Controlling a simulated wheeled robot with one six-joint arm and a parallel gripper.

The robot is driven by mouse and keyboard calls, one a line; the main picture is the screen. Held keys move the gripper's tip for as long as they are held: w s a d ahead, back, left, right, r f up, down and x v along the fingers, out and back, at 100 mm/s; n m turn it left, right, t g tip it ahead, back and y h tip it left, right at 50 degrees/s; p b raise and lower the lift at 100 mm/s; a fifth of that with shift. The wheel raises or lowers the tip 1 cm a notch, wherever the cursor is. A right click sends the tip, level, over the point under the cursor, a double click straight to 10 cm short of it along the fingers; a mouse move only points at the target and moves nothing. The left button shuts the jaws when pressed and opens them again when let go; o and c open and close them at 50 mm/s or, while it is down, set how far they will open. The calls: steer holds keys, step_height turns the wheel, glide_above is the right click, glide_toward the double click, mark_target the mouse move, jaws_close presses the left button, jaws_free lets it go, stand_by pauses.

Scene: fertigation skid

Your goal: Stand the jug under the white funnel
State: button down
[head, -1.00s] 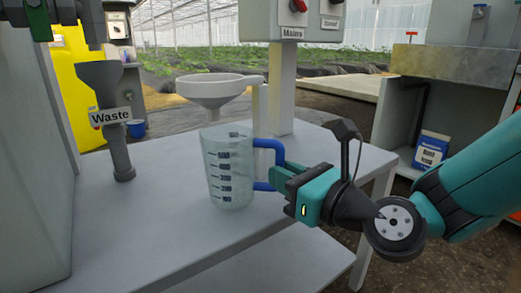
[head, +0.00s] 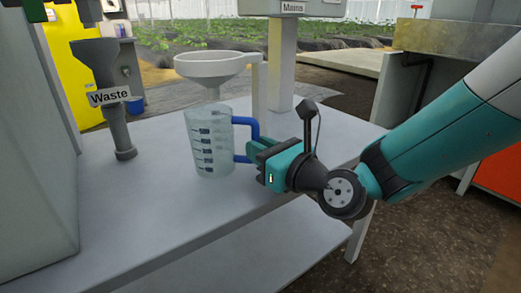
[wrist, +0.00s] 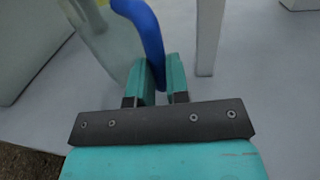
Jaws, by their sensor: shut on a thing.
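The jug (head: 211,145) is clear with dark graduation marks and a blue handle (head: 246,128). It is upright at the white funnel (head: 213,67), its rim below the funnel cone and seeming a little nearer to me; the exact offset is hard to tell. Whether its base touches the bench (head: 150,215) is unclear. My gripper (head: 255,153) comes from the right and is shut on the handle. In the wrist view the blue handle (wrist: 150,40) runs down between the teal fingers (wrist: 157,82), and part of the jug (wrist: 105,35) shows at upper left.
A grey funnel pipe labelled Waste (head: 112,98) stands on the bench to the left. A grey cabinet (head: 35,160) borders the left side. The bench front is clear.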

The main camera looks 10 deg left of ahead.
steer(key=shift+f, duration=0.15)
steer(key=c, duration=1.1)
jaws_free()
